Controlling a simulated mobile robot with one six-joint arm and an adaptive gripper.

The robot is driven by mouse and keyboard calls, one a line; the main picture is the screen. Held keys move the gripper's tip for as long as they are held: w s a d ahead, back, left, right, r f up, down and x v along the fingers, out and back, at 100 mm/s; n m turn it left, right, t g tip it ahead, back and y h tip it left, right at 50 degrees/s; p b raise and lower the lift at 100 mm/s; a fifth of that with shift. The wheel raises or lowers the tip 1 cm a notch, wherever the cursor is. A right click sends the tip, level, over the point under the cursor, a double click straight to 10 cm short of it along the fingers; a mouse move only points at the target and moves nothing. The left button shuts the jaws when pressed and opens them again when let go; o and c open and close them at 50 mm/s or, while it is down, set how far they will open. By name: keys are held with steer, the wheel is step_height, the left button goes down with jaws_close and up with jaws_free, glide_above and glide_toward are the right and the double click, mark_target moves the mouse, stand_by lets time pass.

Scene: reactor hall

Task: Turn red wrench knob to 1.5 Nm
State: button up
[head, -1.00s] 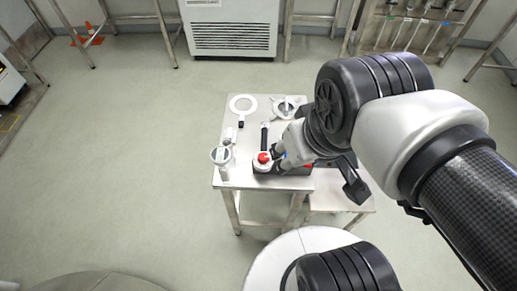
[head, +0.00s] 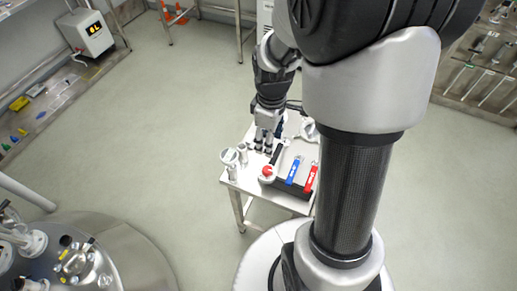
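A small steel table (head: 246,183) stands in front of me. On it a wrench with a red handle (head: 311,178) lies at the right in a dark holder (head: 291,188), beside a wrench with a blue handle (head: 293,170). A round red cap (head: 267,170) sits on a white base left of them. I cannot make out a scale or setting on the red wrench. My gripper (head: 264,149) points down over the table, behind the red cap and left of both wrenches. It appears to hold nothing, but its finger gap is too small to judge.
White cylindrical parts (head: 229,157) stand at the table's left edge. A pale metal part (head: 309,130) at the back is partly hidden by my arm. A round steel vessel top (head: 85,262) with fittings is at the lower left. The floor left of the table is clear.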

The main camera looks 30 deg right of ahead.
mark_target(267, 169)
step_height(267, 169, down, 16)
steer(key=b, duration=0.5)
steer(key=shift+r, duration=0.25)
steer(key=c, duration=1.1)
